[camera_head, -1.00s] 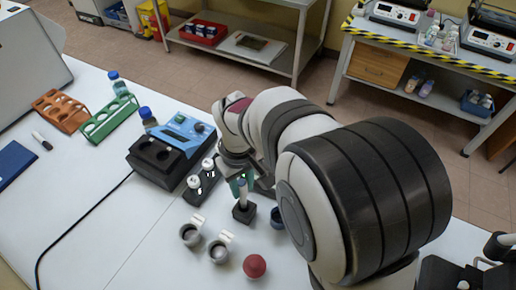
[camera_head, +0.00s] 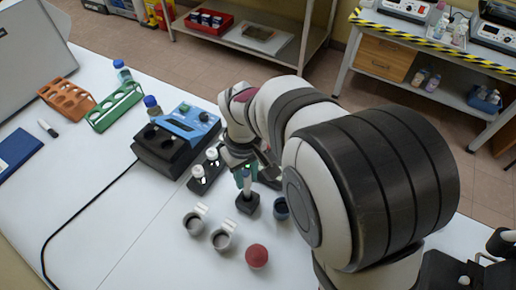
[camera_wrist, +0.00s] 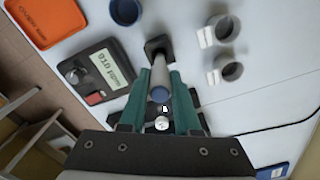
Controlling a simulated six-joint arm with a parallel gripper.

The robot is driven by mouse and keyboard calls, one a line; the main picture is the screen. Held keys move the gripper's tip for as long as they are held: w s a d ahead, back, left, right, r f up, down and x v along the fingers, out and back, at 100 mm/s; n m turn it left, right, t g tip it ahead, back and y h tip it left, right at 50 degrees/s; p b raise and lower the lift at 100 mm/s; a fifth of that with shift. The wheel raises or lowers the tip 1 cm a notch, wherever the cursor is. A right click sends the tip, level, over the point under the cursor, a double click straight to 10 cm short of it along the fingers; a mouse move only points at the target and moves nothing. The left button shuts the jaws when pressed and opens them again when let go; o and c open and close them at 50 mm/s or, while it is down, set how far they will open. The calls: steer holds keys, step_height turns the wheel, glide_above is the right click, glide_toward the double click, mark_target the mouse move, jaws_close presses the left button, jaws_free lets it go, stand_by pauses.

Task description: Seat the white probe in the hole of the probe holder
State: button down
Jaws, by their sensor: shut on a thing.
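The white probe (camera_wrist: 158,75), with a blue section near its upper end, is between the green fingers of my gripper (camera_wrist: 162,82). My gripper is shut on it. In the head view the probe (camera_head: 247,185) stands about upright, its lower end at the top of the small black probe holder (camera_head: 248,205). The holder (camera_wrist: 158,45) also shows in the wrist view, just beyond the fingertips and in line with the probe. The hole is hidden, and I cannot tell how deep the tip sits. My wrist partly covers the gripper (camera_head: 246,170) in the head view.
A dark blue cup (camera_head: 281,208) stands just right of the holder. A black rack with white-capped bottles (camera_head: 198,172) is close on the left. A display device (camera_wrist: 103,70) is nearby.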

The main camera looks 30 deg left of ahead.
steer(key=shift+f, duration=0.1)
steer(key=shift+f, duration=1.1)
steer(key=shift+f, duration=0.15)
steer(key=shift+f, duration=0.9)
steer(key=shift+c, duration=1.1)
jaws_free()
